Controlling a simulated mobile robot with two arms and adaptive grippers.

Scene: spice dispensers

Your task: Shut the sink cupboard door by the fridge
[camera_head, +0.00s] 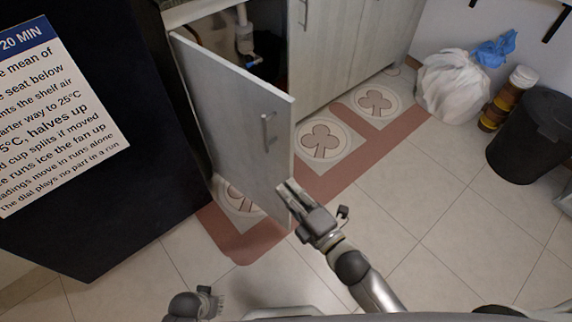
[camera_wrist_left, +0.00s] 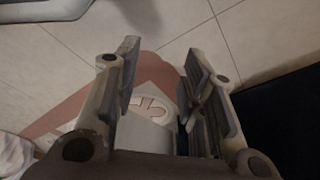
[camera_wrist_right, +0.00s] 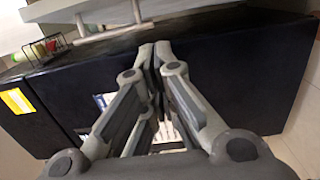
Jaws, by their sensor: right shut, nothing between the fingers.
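The sink cupboard door (camera_head: 225,110) stands open beside the dark fridge (camera_head: 85,190), hinged on the fridge side. Its outer face and bar handle (camera_head: 268,132) show in the head view. Pipes show in the open cupboard (camera_head: 215,30). My right gripper (camera_head: 287,190) is shut and empty at the door's lower free corner; whether it touches the door is unclear. In the right wrist view, its closed fingers (camera_wrist_right: 155,52) point at the fridge (camera_wrist_right: 230,70). My left gripper (camera_head: 212,300) is low at the bottom edge; the left wrist view shows its fingers (camera_wrist_left: 158,75) open and empty.
A reddish mat (camera_head: 325,185) with round patterns lies before the cupboards. A closed cupboard door (camera_head: 330,50) is right of the opening. A white bag (camera_head: 450,85), stacked jars (camera_head: 503,100) and a black bin (camera_head: 530,135) stand at right. The tiled floor (camera_head: 430,200) is clear.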

